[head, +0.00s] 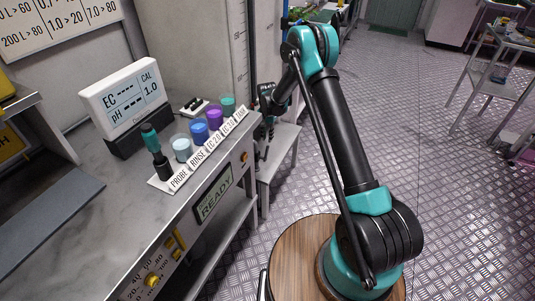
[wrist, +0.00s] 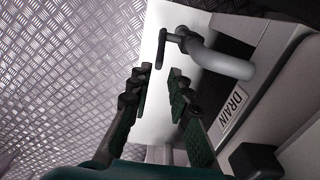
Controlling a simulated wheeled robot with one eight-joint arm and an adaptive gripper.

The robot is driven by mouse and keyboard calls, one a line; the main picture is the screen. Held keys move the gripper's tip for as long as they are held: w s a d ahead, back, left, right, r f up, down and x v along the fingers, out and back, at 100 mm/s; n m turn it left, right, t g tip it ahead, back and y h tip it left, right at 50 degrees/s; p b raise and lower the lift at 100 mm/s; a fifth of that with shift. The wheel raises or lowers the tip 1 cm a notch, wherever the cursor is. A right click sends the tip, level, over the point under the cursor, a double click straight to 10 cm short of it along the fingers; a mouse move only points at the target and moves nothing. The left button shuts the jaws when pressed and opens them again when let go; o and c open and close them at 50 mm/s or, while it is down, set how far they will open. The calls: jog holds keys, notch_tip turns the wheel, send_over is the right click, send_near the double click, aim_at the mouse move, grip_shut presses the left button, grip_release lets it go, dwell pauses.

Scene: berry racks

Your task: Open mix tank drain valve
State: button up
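The drain valve shows in the wrist view as a pale curved spout (wrist: 225,62) with a small dark lever handle (wrist: 161,48) at its end. A "DRAIN" label (wrist: 232,110) is beside the spout. My gripper (wrist: 159,80) is open, with its two dark green fingers apart and nothing between them. The lever lies just past the fingertips in the picture, roughly in line with the gap; I cannot tell the exact distance. In the head view my gripper (head: 266,98) is by the tall pale tank (head: 190,40) with a scale strip; the valve is hidden there.
A steel bench (head: 75,185) on the left carries an EC/pH meter (head: 122,98) and a rack of colored cups (head: 199,131). A low stand (head: 283,145) is below my gripper. A metal cart (head: 495,70) stands at right. The tread-plate floor between is clear.

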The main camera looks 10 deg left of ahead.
aim_at(267, 153)
notch_tip(267, 153, down, 12)
jog(key=shift+r, duration=0.2)
jog(key=shift+c, duration=0.6)
grip_shut()
